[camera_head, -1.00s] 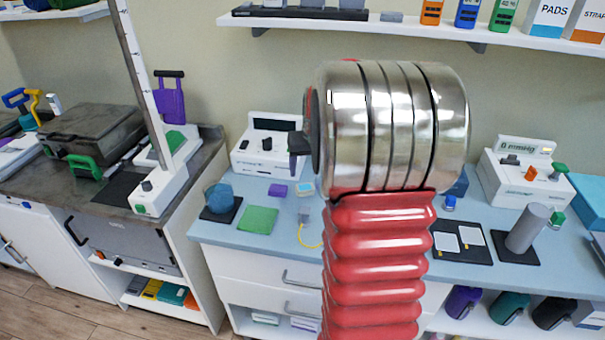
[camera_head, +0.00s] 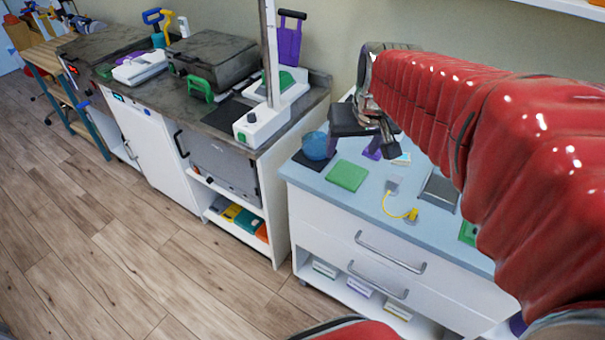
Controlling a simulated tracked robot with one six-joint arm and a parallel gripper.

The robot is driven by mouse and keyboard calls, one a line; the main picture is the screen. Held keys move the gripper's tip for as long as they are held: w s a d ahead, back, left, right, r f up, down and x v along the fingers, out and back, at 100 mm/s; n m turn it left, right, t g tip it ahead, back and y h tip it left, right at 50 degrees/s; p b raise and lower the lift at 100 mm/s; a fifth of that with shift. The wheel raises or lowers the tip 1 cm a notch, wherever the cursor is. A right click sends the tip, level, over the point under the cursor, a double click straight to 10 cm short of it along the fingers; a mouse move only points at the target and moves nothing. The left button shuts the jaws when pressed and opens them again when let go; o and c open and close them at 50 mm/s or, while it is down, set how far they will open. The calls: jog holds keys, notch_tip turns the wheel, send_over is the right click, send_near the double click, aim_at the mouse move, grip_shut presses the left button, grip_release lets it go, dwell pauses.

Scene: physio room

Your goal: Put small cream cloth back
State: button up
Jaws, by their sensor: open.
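I cannot pick out a small cream cloth in this view; my arm hides part of the blue counter (camera_head: 300,177). A flat green cloth or pad (camera_head: 347,175) lies on that counter near its left end. My gripper (camera_head: 369,139) is open above the back of the counter, with nothing seen between its dark fingers. It is behind and above the green piece, apart from it, and partly covers a purple block (camera_head: 372,154).
A blue ball (camera_head: 316,146) sits on a dark pad at the counter's left. A yellow cable (camera_head: 398,211) lies near the front. A tall white measuring post (camera_head: 269,60) stands on the dark worktop to the left. The wooden floor (camera_head: 130,250) is clear.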

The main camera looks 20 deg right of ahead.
jog(key=s+a+n+y, duration=0.1)
jog(key=s+a+n, duration=0.1)
jog(key=s+a, duration=1)
jog(key=shift+s+a+f+n+t, duration=0.3)
jog(key=shift+s+f+n+t, duration=0.1)
jog(key=shift+s, duration=0.15)
jog(key=shift+c, duration=0.2)
